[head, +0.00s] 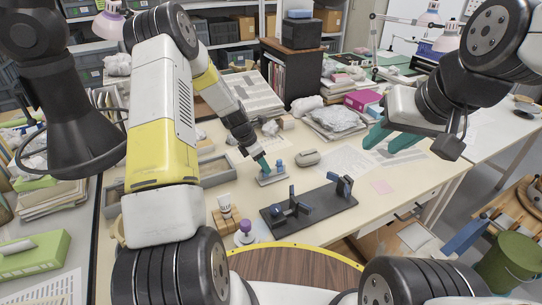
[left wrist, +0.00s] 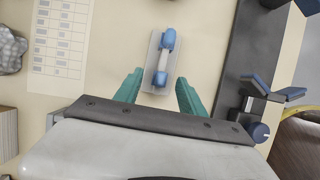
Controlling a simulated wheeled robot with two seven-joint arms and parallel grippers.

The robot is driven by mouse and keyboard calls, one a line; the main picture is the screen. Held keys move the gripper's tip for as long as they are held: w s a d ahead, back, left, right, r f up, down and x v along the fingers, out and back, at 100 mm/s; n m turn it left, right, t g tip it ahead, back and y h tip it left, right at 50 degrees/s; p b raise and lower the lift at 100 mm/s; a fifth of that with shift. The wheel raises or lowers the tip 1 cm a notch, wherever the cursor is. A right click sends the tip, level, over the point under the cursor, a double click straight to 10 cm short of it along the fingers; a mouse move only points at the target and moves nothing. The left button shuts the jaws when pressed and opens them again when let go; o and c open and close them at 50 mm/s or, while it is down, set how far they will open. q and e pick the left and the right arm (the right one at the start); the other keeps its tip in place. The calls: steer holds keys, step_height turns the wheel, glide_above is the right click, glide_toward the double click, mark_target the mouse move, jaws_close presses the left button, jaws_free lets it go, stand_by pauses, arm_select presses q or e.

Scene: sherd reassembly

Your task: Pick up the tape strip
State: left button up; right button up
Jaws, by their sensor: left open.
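The pale tape strip (left wrist: 163,60) spans two blue posts on a small grey stand (left wrist: 152,58) in the left wrist view. In the head view the stand (head: 272,178) is on the table, and the strip is too small to make out. My left gripper (head: 262,164) is above the stand; its green fingers are open and apart in the left wrist view (left wrist: 159,78). The near blue post lies between the fingertips there, with the strip just beyond; I see no contact. My right gripper (head: 385,142) is open and empty, raised over the table's right side.
A dark base with blue clamps (head: 310,208) lies right of the stand. A grey rounded object (head: 308,158) is behind it. A white tube (head: 225,205) and a purple-knobbed item (head: 244,232) stand in front. A printed sheet (left wrist: 62,45) lies left in the wrist view.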

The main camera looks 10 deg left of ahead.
arm_select(q)
steer(key=shift+x, duration=1.25)
steer(key=c, duration=0.9)
steer(key=shift+r, duration=0.1)
